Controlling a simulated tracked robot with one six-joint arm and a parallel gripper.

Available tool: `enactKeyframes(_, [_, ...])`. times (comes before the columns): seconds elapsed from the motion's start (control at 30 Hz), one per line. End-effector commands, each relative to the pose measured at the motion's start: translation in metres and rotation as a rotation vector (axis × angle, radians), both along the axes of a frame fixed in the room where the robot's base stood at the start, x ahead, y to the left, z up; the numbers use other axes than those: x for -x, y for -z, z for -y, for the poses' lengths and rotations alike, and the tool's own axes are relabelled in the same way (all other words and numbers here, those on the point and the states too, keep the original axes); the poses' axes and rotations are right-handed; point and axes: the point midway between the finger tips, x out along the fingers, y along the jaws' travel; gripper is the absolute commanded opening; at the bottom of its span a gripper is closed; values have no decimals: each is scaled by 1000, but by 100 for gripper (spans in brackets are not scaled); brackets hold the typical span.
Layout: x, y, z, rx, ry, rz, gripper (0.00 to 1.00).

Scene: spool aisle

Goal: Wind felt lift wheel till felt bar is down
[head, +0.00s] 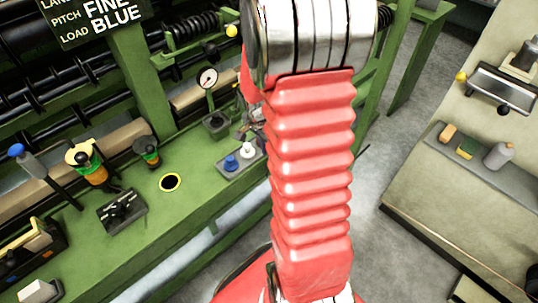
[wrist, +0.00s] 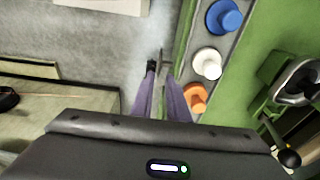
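In the wrist view my gripper (wrist: 160,76) has two purple fingers with a narrow gap between them; floor shows through the gap and nothing is clearly held. A round dark-and-silver wheel (wrist: 296,82), possibly the felt lift wheel, sits at the right edge, apart from the fingers. In the head view my gripper (head: 250,130) is small and partly hidden behind my red arm. A pale beige bar (head: 125,138) runs along the back of the green machine, possibly the felt bar; its height is hard to judge. I cannot pick out the wheel in the head view.
Blue (wrist: 224,17), white (wrist: 206,63) and orange (wrist: 195,98) buttons stand right beside the fingers. A dial gauge (head: 207,78), several levers and a sign (head: 93,18) reading FINE and BLUE are on the machine. Grey floor (head: 395,160) separates it from a bench at right.

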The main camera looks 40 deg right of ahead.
Motion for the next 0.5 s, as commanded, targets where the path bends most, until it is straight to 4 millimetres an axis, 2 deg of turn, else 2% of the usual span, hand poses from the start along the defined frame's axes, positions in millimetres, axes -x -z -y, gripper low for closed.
enactKeyframes(0.5, [-1,-7,-3,1,-12,2,14])
